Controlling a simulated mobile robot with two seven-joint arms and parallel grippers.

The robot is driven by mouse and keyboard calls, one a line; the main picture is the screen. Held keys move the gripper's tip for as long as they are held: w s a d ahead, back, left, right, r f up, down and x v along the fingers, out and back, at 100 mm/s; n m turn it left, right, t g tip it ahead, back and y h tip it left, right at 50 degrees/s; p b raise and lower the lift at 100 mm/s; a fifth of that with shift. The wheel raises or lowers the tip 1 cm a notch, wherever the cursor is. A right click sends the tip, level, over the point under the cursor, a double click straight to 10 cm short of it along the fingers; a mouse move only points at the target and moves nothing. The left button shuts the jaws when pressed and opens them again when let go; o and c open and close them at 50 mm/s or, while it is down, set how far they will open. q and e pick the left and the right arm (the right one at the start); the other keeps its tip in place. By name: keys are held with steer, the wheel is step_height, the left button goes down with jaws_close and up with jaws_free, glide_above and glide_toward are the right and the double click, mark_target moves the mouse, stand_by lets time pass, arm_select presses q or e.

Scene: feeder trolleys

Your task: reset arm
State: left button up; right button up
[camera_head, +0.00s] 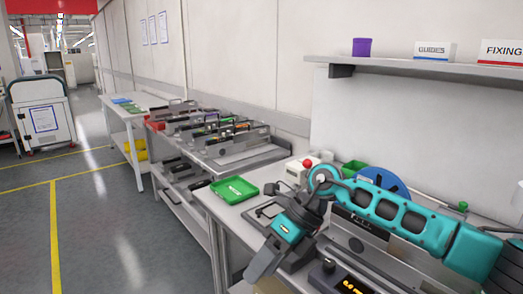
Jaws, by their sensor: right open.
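My right arm (385,208), teal and grey, comes in from the right above the near workbench. It bends at the left and points down to my right gripper (262,264). The gripper hangs over the front edge of the bench and is open, with nothing seen between its fingers. Its fingertips are small and partly unclear at this angle. My left arm and left gripper are not in view.
Feeder trolleys (215,135) stand beyond. A shelf (420,67) hangs above. The floor at left is clear.

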steer(key=s+a+r+m+t+y, duration=0.3)
steer(key=s+a+m+y, duration=0.3)
steer(key=a+m+y, duration=0.5)
steer(key=w+d+f+m+t+h, duration=0.1)
steer(key=d+f+m+t+h, duration=0.35)
steer(key=d+m+t, duration=0.5)
steer(key=w+d+f+m+t+h, duration=0.25)
steer(key=d+f+m+t, duration=0.35)
steer(key=m, duration=0.6)
steer(key=s+d+f+m+g+h, duration=0.5)
steer(key=s+d+f+m+h, duration=0.4)
steer(key=s+f, duration=0.5)
step_height(320, 180, down, 3)
steer(key=d+m, duration=0.2)
steer(key=shift+s+d+r, duration=0.2)
steer(key=shift+s+d, duration=0.15)
steer(key=shift+s, duration=0.05)
steer(key=shift+c, duration=0.5)
